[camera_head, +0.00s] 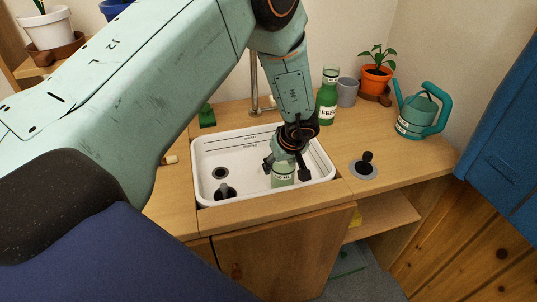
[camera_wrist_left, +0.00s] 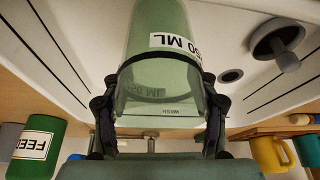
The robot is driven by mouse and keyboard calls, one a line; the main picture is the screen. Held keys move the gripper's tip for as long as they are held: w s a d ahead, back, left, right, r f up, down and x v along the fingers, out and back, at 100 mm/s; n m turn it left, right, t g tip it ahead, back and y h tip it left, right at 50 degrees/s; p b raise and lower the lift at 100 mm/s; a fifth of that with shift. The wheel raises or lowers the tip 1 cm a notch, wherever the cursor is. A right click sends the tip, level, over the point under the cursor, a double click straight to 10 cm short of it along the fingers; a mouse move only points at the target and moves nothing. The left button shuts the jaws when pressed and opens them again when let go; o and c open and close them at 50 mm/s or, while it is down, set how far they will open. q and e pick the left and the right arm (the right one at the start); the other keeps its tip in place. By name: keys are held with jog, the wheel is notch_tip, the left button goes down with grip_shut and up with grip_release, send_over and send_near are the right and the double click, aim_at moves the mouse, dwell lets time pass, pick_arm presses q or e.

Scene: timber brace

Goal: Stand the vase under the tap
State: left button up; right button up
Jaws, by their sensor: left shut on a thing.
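The vase (camera_head: 283,178) is a pale green, see-through vessel with a white label ending in "ML". It is inside the white sink (camera_head: 207,145), toward the right end; I cannot tell if its base touches the sink floor. My left gripper (camera_head: 284,163) reaches down from above and is shut on the vase. In the left wrist view the fingers (camera_wrist_left: 158,95) close on both sides of the vase (camera_wrist_left: 155,35). The metal tap (camera_head: 254,80) rises behind the sink, partly hidden by my left arm. The vase is in front of the tap and to its right. My right gripper is not in view.
A green "FEED" bottle (camera_head: 327,100), a grey cup (camera_head: 347,92), an orange potted plant (camera_head: 375,80) and a teal watering can (camera_head: 418,115) stand at the back right. A black knob (camera_head: 366,160) is on the counter. A dark plug-like piece (camera_head: 224,191) is in the sink's left part.

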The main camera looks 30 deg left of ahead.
pick_arm(q)
jog(key=w+a, duration=0.1)
jog(key=a, duration=0.1)
jog(key=w+a, duration=0.1)
jog(key=shift+w+a+r, duration=0.25)
jog(key=shift+w+a, duration=0.05)
jog(key=shift+w, duration=0.05)
jog(key=shift+w+a, duration=0.35)
jog(key=shift+a, duration=0.25)
jog(key=shift+w+a, duration=0.3)
jog(key=shift+a, duration=0.25)
jog(key=shift+w+a+f+b, duration=0.15)
jog(key=shift+f+b, duration=0.1)
jog(key=shift+f, duration=0.1)
jog(key=shift+w+a+f+b, duration=0.1)
jog(key=shift+a+f+b, duration=0.1)
jog(key=shift+f, duration=0.1)
jog(key=shift+d, duration=0.1)
jog(key=shift+s, duration=0.1)
jog(key=o, duration=1.4)
jog(key=shift+f, duration=0.15)
jog(key=shift+o, duration=0.2)
